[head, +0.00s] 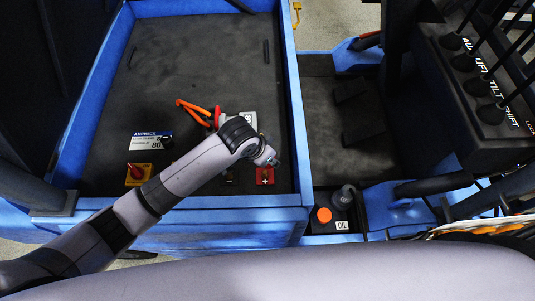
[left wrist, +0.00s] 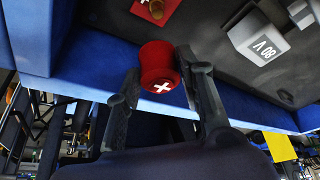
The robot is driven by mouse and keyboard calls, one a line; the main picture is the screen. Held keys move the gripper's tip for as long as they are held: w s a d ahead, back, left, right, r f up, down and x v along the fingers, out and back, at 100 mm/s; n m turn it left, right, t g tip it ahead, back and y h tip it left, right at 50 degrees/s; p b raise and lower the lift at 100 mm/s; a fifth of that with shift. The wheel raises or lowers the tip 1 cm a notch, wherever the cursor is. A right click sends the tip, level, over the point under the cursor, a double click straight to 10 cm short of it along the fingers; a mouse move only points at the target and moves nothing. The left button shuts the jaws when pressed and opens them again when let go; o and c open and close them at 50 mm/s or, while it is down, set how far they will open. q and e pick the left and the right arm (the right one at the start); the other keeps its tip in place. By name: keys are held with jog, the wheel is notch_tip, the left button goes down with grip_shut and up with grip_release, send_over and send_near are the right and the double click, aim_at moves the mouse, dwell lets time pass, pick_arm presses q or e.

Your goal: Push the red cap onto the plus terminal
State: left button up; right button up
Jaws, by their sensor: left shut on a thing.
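The red cap (left wrist: 157,58), marked with a white plus, is between the two fingers of my left gripper (left wrist: 163,74) in the left wrist view. The gripper is shut on it. A red plate with a white plus (left wrist: 170,7) shows at the top edge of that view, with a brownish post, likely the plus terminal (left wrist: 154,7), partly cut off. The cap is apart from it. In the head view the red plus plate (head: 265,181) lies near the compartment's front edge, just below my left wrist. The cap and the fingers cannot be made out there. My right gripper is not in view.
A grey block marked 80 V (left wrist: 262,36) stands on the dark floor. A blue wall (head: 190,214) bounds the compartment in front. An orange cable (head: 192,110), a red-and-yellow switch (head: 137,175) and a label plate (head: 147,140) lie left of my forearm. The compartment's back is mostly clear.

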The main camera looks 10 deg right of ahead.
pick_arm(q)
jog(key=b, duration=0.3)
send_over(264, 173)
jog(key=d, duration=0.1)
jog(key=shift+d+f, duration=0.1)
jog(key=shift+f, duration=2.45)
jog(key=shift+a+p, duration=0.2)
jog(key=shift+p, duration=0.3)
jog(key=shift+a+p, duration=0.3)
jog(key=shift+a, duration=0.1)
jog(key=shift+p, duration=0.4)
jog(key=shift+f+b, duration=0.75)
jog(key=shift+f, duration=0.5)
